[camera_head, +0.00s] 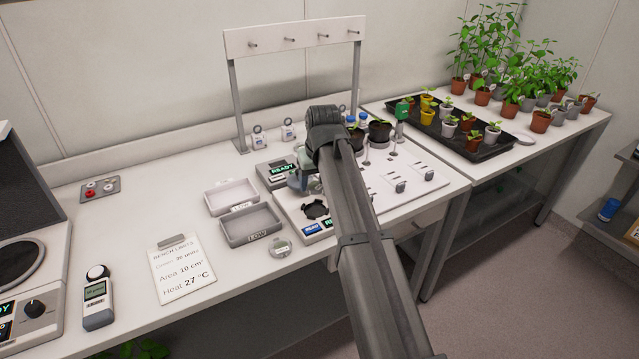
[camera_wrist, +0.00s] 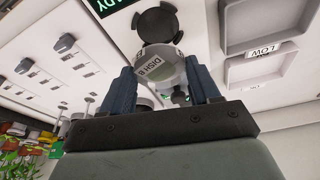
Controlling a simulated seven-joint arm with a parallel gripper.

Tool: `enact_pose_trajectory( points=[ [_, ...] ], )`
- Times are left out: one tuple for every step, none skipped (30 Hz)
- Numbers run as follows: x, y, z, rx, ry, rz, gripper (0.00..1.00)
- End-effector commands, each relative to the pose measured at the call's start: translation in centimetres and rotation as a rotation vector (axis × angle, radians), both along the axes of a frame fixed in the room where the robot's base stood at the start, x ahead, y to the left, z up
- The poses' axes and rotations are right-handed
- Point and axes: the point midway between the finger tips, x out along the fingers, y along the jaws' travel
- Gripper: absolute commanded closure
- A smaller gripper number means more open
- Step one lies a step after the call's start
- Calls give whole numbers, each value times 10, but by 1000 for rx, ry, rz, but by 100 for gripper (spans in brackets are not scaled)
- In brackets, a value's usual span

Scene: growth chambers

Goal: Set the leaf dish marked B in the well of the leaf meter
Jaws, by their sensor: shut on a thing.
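The leaf dish marked B (camera_wrist: 150,58) is a pale round dish, its "DISH B" label readable in the wrist view. My gripper (camera_wrist: 163,78) is shut on it, with a dark finger on each side. The leaf meter's well (camera_wrist: 158,20) is a dark round recess with notches, just beyond the dish in the wrist view. In the head view the well (camera_head: 315,209) looks empty, and my gripper (camera_head: 301,182) is behind it and slightly left. My arm hides part of the meter panel there. The gap between dish and panel is hard to judge.
Another small dish (camera_head: 281,247) lies on the bench in front. Levers (camera_head: 395,186) and pots are to the right.

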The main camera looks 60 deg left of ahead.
Motion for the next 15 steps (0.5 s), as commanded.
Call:
enact_pose_trajectory(
  points=[
    [0, 0, 0, 0, 1, 31, 67],
    [0, 0, 0, 0, 1, 51, 67],
    [0, 0, 0, 0, 1, 72, 67],
    [0, 0, 0, 0, 0, 85, 67],
    [0, 0, 0, 0, 0, 96, 67],
    [0, 0, 0, -1, 0, 108, 67],
    [0, 0, 0, -1, 1, 114, 67],
    [0, 0, 0, -1, 0, 118, 67],
    [0, 0, -1, -1, 0, 123, 67],
    [0, 0, -1, -1, 1, 125, 67],
    [0, 0, -2, -1, 0, 126, 67],
    [0, 0, -3, -1, 0, 126, 67],
    [0, 0, -4, -1, 0, 126, 67],
    [0, 0, -5, -1, 0, 126, 67],
    [0, 0, -6, -1, 1, 125, 67]
  ],
)
